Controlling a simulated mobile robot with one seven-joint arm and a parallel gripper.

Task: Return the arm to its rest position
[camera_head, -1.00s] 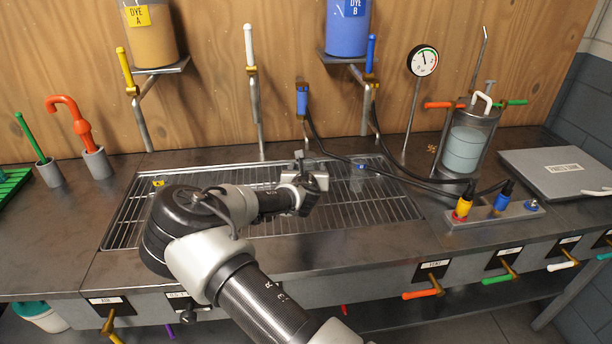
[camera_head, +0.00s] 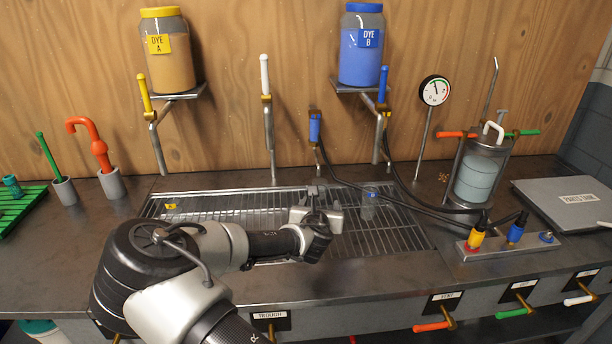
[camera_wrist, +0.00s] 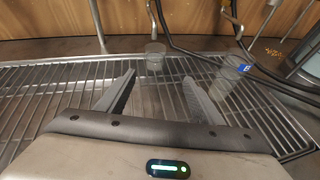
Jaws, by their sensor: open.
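My arm reaches over the metal grate (camera_head: 215,203) in the counter, and my gripper (camera_head: 316,190) is at its end, above the grate's middle. In the wrist view my gripper (camera_wrist: 158,85) has its two fingers spread apart with nothing between them. A clear cup (camera_wrist: 155,57) stands on the grate beyond the fingertips, apart from them. Another clear, faint cup-like vessel with a blue B tag (camera_wrist: 243,68) is to the right; it also shows in the head view as a clear vessel (camera_head: 370,205) right of my gripper.
Dye jars A (camera_head: 168,55) and B (camera_head: 361,45) stand on wall shelves. Dark hoses (camera_head: 420,203) run across the right of the grate to a connector block (camera_head: 510,240). A clear tank (camera_head: 480,170) and a grey lid (camera_head: 575,200) are at right. An orange-handled tool (camera_head: 95,145) stands at left.

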